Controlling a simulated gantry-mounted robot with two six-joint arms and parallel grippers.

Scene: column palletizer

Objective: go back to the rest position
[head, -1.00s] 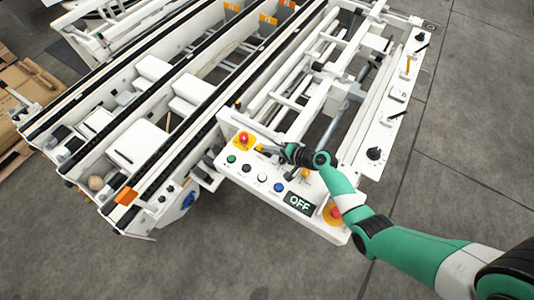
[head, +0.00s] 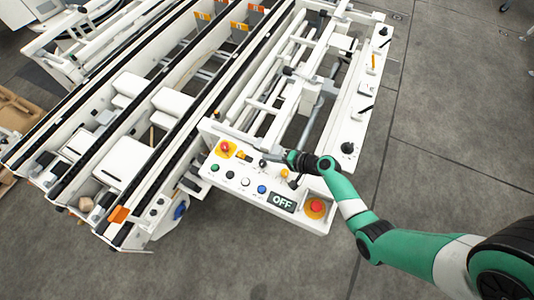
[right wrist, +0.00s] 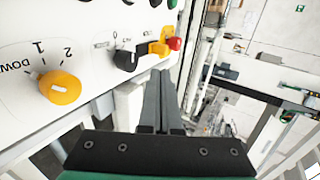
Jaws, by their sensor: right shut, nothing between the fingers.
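My right gripper (head: 266,158) is shut and empty, above the back edge of the white control panel (head: 240,200). In the right wrist view its two dark fingers (right wrist: 161,85) lie together, beside the panel face. That view shows a yellow knob (right wrist: 60,87) marked 1 and 2, a black knob (right wrist: 127,60) and a yellow part with a red end (right wrist: 172,44), near the fingertips. I cannot tell from it how close they are. My left gripper is in neither current view.
The panel carries an OFF display (head: 282,202), a red button on yellow (head: 315,207) and another red button (head: 225,147). White conveyor frames with black rails (head: 190,125) fill the left and middle. Grey floor (head: 440,130) is clear at the right.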

